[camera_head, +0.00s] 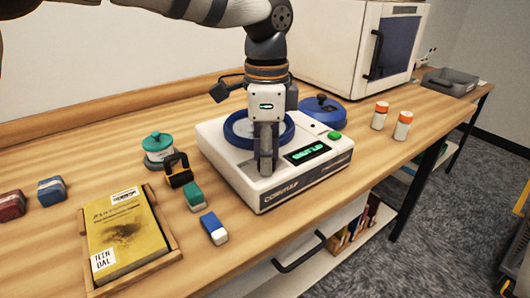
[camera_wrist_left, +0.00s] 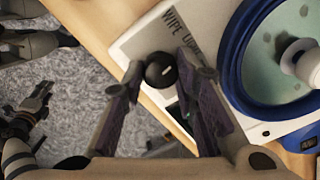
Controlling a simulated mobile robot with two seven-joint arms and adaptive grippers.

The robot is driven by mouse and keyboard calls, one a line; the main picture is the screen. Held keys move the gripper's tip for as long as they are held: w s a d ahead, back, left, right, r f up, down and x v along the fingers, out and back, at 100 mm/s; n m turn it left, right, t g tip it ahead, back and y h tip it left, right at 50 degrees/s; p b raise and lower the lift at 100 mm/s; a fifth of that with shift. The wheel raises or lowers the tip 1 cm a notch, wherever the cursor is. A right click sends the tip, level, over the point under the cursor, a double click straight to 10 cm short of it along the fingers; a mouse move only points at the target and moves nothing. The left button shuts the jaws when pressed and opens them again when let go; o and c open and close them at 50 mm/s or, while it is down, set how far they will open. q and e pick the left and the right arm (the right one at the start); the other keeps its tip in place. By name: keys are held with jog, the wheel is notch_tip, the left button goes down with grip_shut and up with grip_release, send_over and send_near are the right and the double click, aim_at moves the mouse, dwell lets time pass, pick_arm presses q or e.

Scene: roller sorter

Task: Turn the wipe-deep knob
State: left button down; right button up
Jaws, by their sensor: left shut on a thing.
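The white machine (camera_head: 290,185) stands on the wooden table, with a blue ring, a lit display and a green button on top. My left gripper (camera_head: 266,172) points down at its front left part. In the left wrist view a round black knob (camera_wrist_left: 161,70) with a pale mark sits at the machine's edge, beside printed lettering that starts with "WIPE". The fingers of my left gripper (camera_wrist_left: 160,85) are on either side of this knob, shut on it. The gripper hides the knob in the head view. What looks like my right gripper (camera_wrist_left: 38,100) shows at the left of the wrist view, its jaws unclear.
A tray (camera_head: 172,258) with a yellow book lies left of the machine, near small blocks and a green-lidded jar (camera_head: 158,147). A blue lid (camera_head: 322,112) lies behind the machine. Two orange-capped bottles (camera_head: 402,126) stand to the right. A white cabinet (camera_head: 340,45) is behind.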

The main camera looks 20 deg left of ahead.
pick_arm(q)
jog(key=n, duration=0.2)
jog(key=shift+n, duration=2.5)
jog(key=c, duration=1.2)
grip_release()
jog(key=shift+c, duration=0.2)
notch_tip(320, 180, up, 12)
